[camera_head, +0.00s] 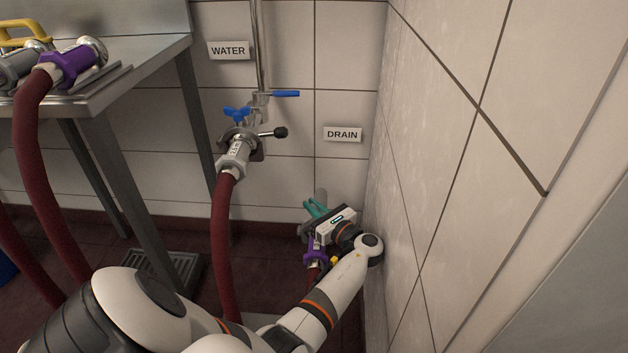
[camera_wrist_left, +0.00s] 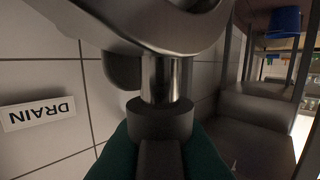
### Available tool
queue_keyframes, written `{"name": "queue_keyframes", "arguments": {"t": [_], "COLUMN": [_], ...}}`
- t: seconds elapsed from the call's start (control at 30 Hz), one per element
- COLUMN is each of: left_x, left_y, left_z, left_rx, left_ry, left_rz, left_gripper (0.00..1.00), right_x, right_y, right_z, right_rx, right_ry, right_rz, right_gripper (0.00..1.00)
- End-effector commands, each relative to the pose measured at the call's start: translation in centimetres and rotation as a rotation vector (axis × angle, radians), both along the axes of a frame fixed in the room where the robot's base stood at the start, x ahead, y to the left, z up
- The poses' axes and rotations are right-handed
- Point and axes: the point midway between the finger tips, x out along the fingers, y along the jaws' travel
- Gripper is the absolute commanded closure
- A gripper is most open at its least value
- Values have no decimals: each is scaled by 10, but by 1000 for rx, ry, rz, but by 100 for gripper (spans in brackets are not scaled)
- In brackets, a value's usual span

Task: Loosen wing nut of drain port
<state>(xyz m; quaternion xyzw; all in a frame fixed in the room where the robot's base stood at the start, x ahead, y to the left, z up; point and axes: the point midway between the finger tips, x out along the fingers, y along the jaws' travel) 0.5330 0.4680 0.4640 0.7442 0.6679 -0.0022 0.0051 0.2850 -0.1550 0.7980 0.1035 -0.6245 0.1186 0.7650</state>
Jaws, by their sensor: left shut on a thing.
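The drain port sits low by the wall corner under the DRAIN sign (camera_head: 342,134). A purple hose coupling (camera_head: 314,254) shows just below my gripper. My left gripper (camera_head: 315,208) reaches down to the port, its teal fingers against its fittings. In the left wrist view, the green fingers (camera_wrist_left: 160,158) stand on both sides of a dark grey wing nut (camera_wrist_left: 161,122) and are shut on it. The nut sits on a shiny metal bolt (camera_wrist_left: 164,80) below a large grey clamp (camera_wrist_left: 140,22). The gripper and arm hide most of the port in the head view. My right gripper is not in view.
The tiled wall (camera_head: 440,160) stands close to the right of my left arm. A steel table (camera_head: 150,60) stands at the far left, above a floor grate (camera_head: 160,268).

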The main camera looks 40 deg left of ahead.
Motion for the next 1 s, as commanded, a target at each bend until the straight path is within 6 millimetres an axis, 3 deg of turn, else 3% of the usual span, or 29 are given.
{"name": "queue_keyframes", "arguments": {"t": [0.27, 0.3, 0.4, 0.77, 1.0], "left_x": [-1, 0, 0, 0, 1], "left_y": [1, 1, 1, 1, 0], "left_z": [-1, -1, 0, 0, -1], "left_rx": [-1, -1, -1, 0, 2], "left_ry": [0, 0, 0, 0, 1], "left_rz": [1, 1, 1, -15, -183], "left_gripper": [100, 84, 68, 67, 67], "right_x": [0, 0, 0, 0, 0], "right_y": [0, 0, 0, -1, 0], "right_z": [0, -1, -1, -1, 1], "right_rx": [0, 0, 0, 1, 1], "right_ry": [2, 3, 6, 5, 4], "right_rz": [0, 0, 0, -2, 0], "right_gripper": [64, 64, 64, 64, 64]}}
